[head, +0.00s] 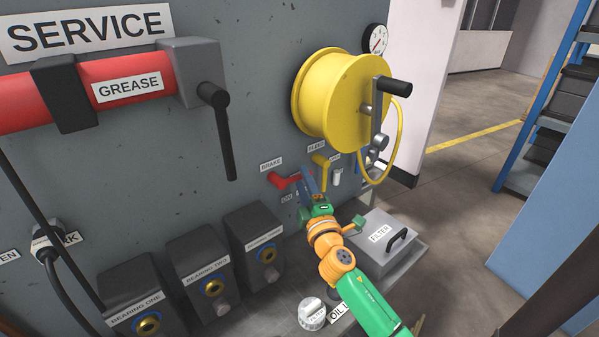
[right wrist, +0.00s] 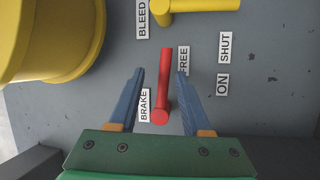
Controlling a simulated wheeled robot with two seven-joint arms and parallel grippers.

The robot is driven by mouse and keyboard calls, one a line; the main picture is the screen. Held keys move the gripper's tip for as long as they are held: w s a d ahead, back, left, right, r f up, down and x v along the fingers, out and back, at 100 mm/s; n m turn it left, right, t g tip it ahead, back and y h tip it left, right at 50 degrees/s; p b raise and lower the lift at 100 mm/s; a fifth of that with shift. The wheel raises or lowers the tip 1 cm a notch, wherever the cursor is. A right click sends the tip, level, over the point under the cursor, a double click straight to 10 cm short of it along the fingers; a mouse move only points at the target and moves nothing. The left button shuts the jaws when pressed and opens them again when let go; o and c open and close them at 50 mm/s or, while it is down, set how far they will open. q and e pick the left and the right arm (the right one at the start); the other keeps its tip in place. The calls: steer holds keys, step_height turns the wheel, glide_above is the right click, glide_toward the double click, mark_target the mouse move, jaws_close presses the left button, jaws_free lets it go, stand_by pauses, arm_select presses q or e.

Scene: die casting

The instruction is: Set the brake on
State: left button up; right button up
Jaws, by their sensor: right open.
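The red brake lever (head: 285,181) is on the grey panel under the BRAKE label (head: 271,163). In the head view it points right. In the right wrist view the lever (right wrist: 164,80) runs up from its pivot, its end beside the FREE label (right wrist: 184,62). The ON label (right wrist: 222,84) is off to the right there, and below the pivot in the head view. My right gripper (right wrist: 160,75) is open, with one blue finger on each side of the lever; I cannot tell whether either touches it. In the head view the gripper (head: 310,183) partly hides the lever's end. My left gripper is out of view.
A yellow bleed lever (head: 322,165) sits close to the right of the brake. A yellow reel (head: 345,98) with a crank is above.

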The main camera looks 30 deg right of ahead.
steer(key=w, duration=0.1)
steer(key=w+d, duration=0.1)
steer(key=w, duration=0.1)
steer(key=shift+w+d+f, duration=0.1)
steer(key=shift+d+f, duration=0.05)
steer(key=shift+f, duration=0.1)
steer(key=shift+s+r, duration=0.15)
steer(key=shift+s, duration=0.05)
steer(key=shift+c, duration=0.6)
steer(key=shift+s+r, duration=0.1)
steer(key=shift+s, duration=0.05)
jaws_close()
steer(key=shift+r, duration=0.1)
